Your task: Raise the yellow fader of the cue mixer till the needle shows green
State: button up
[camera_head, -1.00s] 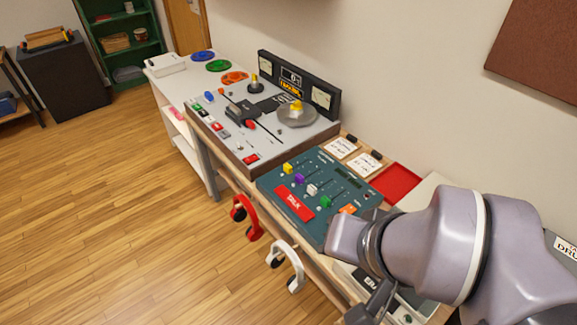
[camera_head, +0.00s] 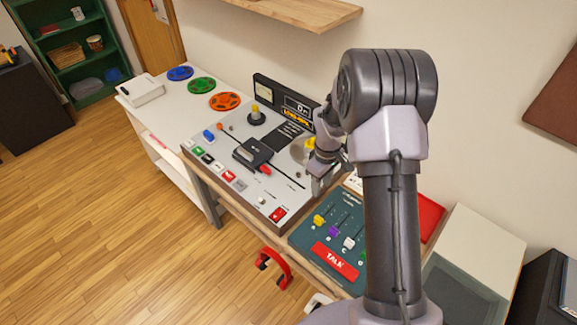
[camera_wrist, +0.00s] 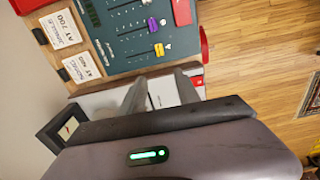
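The cue mixer (camera_head: 309,236) is a dark teal panel with a red TALK bar, right of the tape machine. Its yellow fader (camera_head: 319,220) is the leftmost knob, near the front end of its slot. It also shows in the wrist view (camera_wrist: 162,49), beside the purple fader (camera_wrist: 153,24). My gripper (camera_head: 318,186) hangs over the right end of the tape machine, behind and left of the yellow fader. In the wrist view my gripper (camera_wrist: 160,86) has its fingers apart with nothing between them. A needle meter (camera_wrist: 68,130) is partly in view there; its reading cannot be made out.
The tape machine (camera_head: 222,142) with its raised meter panel (camera_head: 263,92) stands left of the mixer. Paper notes (camera_wrist: 62,28) lie behind the mixer, and a red tray (camera_head: 429,215) is to its right. Red headphones (camera_head: 273,268) hang at the front edge. My arm hides the mixer's right part.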

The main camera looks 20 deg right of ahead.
jog(key=b, duration=0.1)
send_near(319, 218)
notch_tip(319, 218, down, 9)
jog(key=shift+f+b, duration=0.1)
jog(key=shift+b, duration=0.95)
jog(key=shift+c, duration=0.2)
grip_shut()
